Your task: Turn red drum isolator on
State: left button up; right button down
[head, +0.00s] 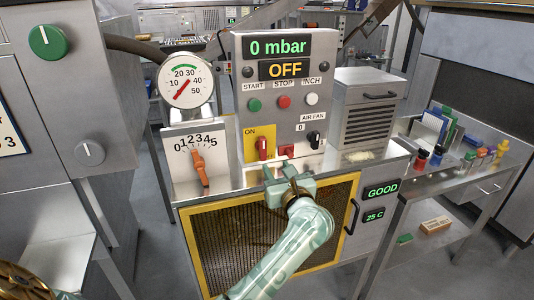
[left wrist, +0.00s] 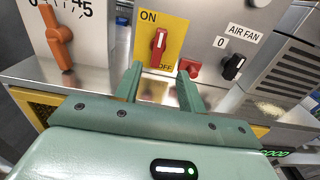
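The red drum isolator (head: 263,148) is a red rotary handle on a yellow plate (head: 250,133) marked ON at the top, low on the grey control panel. Its handle also shows in the left wrist view (left wrist: 159,46), standing roughly upright, with OFF printed below it. The panel display (head: 285,68) reads OFF. My left gripper (head: 286,172) is in front of and below the plate. In the left wrist view its two fingers (left wrist: 160,85) are apart and empty, pointing toward the handle, with no visible contact.
A small red fitting (head: 286,150) and the black air fan switch (head: 314,140) sit right of the isolator. An orange lever (head: 199,166) on a 0-to-5 dial is to the left. A steel ledge and yellow-framed mesh (head: 230,250) lie below. A grey drawer box (head: 370,110) stands right.

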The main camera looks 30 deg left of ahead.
aim_at(264, 149)
pick_arm(q)
jog(key=b+x, duration=0.2)
jog(key=x, duration=0.7)
jog(key=shift+f, duration=0.15)
jog(key=shift+w+a+b, duration=0.25)
jog(key=shift+a+b, duration=0.1)
jog(key=shift+a, duration=0.15)
grip_shut()
